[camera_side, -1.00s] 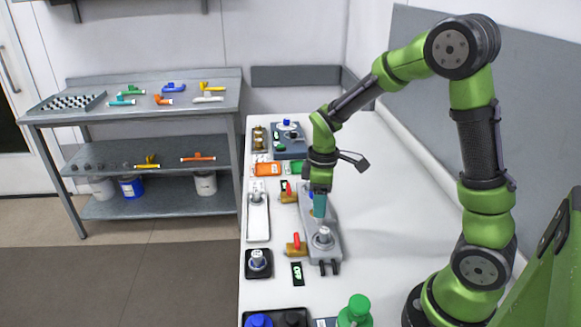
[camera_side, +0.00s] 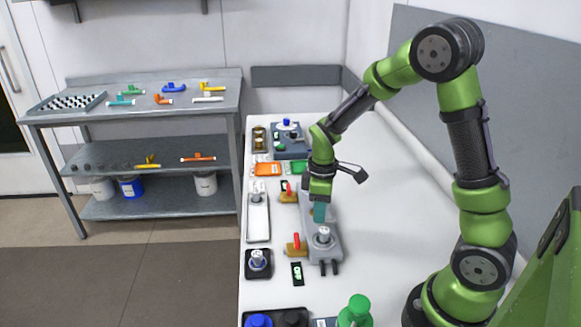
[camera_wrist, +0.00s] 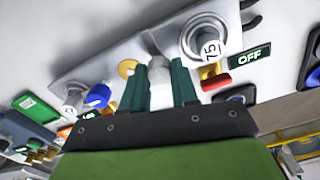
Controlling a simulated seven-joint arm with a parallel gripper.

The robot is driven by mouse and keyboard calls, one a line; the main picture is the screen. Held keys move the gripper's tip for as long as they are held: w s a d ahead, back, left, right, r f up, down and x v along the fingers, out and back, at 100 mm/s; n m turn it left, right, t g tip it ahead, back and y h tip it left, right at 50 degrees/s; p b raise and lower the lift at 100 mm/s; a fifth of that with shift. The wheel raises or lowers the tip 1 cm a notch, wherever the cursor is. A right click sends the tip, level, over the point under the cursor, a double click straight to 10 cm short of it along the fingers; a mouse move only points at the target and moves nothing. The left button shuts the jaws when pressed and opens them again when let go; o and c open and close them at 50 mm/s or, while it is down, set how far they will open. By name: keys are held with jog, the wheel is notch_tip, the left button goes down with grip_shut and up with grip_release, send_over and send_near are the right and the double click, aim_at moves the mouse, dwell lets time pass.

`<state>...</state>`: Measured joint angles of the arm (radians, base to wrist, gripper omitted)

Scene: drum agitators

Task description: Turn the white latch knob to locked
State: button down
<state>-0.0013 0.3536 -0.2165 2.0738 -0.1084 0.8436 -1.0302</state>
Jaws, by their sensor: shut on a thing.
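My gripper (camera_side: 319,220) points down over the grey panel (camera_side: 333,254) on the bench. In the wrist view its two teal fingers (camera_wrist: 160,72) stand on either side of a whitish knob (camera_wrist: 158,66) and are shut on it. The fingers cover much of this white latch knob, so I cannot read its position. In the side view my gripper hides it. A silver dial marked 75 (camera_wrist: 207,42) stands beside it on the same panel, apart from the fingers.
A red-handled valve (camera_side: 296,243) and an OFF display (camera_side: 297,273) lie near the panel. A blue knob (camera_wrist: 98,95) and a yellow knob (camera_wrist: 127,68) are close to my fingers. A green knob (camera_side: 355,312) stands at the front. The bench's right side is clear.

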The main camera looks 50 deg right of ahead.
jog(key=shift+m, duration=0.3)
jog(key=m, duration=0.8)
jog(key=shift+m, duration=0.4)
jog(key=m, duration=0.4)
jog(key=shift+m, duration=2.2)
jog(key=c, duration=0.9)
grip_release()
jog(key=shift+o, duration=0.2)
